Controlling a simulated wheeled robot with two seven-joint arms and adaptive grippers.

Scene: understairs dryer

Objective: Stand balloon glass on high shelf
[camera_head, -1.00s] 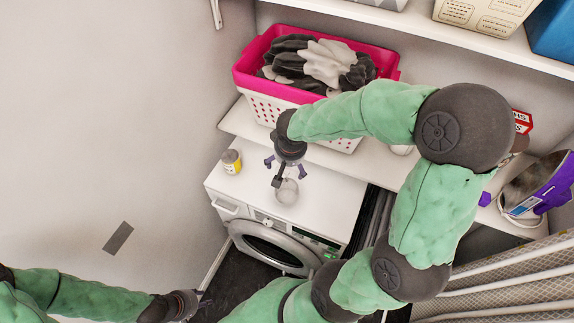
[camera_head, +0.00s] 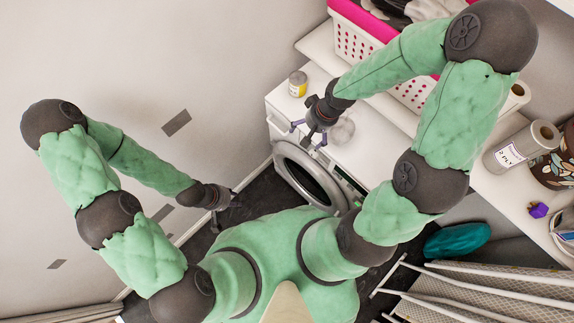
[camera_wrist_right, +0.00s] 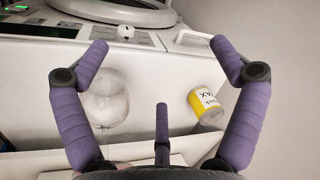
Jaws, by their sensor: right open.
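The clear balloon glass (camera_head: 341,130) stands on the white top of the dryer (camera_head: 375,150); it also shows in the right wrist view (camera_wrist_right: 107,100), left of centre. My right gripper (camera_head: 308,133) is open and empty, just left of the glass in the head view. In the right wrist view its purple fingers (camera_wrist_right: 159,45) are spread wide, with the glass beyond the left one; I cannot tell whether they touch. My left gripper (camera_head: 232,199) hangs low by the wall, far from the glass; its jaws are too small to read. The high shelf is out of view.
A yellow-labelled jar (camera_head: 298,83) stands on the dryer's back left corner, also in the right wrist view (camera_wrist_right: 207,103). A pink-rimmed basket (camera_head: 352,42) sits on the shelf behind. A paper-roll pack (camera_head: 521,145) and purple object (camera_head: 538,210) occupy its right part.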

